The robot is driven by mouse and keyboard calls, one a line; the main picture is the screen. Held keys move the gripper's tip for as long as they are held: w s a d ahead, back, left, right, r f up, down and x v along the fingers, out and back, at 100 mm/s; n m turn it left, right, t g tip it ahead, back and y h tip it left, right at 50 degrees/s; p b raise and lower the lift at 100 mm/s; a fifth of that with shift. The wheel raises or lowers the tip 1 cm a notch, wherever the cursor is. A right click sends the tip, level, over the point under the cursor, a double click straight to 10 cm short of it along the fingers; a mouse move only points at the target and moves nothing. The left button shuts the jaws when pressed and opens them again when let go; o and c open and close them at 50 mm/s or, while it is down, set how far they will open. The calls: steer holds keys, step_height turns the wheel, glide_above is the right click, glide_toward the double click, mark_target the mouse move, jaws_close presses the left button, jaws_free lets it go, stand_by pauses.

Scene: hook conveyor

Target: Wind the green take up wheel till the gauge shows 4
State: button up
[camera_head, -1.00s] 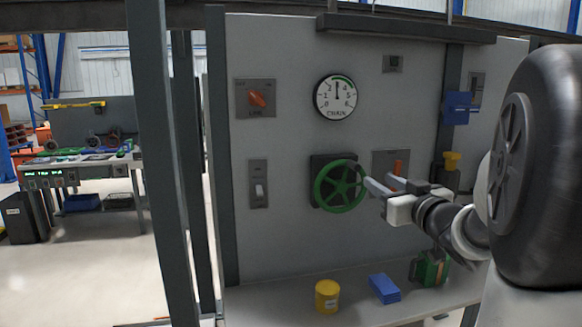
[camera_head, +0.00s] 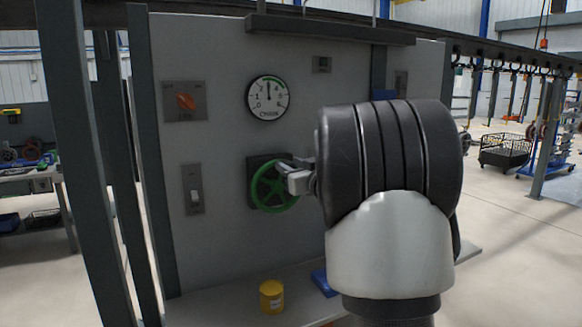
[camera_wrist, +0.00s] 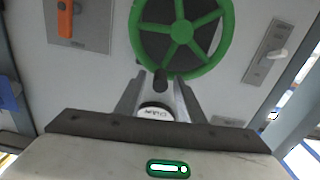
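The green take-up wheel (camera_head: 274,206) is a spoked wheel on a dark square plate on the grey panel. It also shows at the top of the wrist view (camera_wrist: 205,62). A dark handle knob (camera_wrist: 160,84) sits at its rim. My gripper (camera_head: 287,172) is at the wheel's upper right rim in the head view. In the wrist view its two fingers lie either side of the knob, with gaps visible, so it looks open. The round white CHAIN gauge (camera_head: 268,99) is above the wheel. Its needle points about straight up, near 3; the digits are small.
A yellow tin (camera_head: 272,296) and a blue block (camera_head: 323,283) lie on the shelf below. A dark post (camera_head: 75,150) stands at left. My arm hides the panel's right part.

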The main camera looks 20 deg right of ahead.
steer(key=shift+c, duration=0.3)
jaws_close()
steer(key=shift+a, duration=0.1)
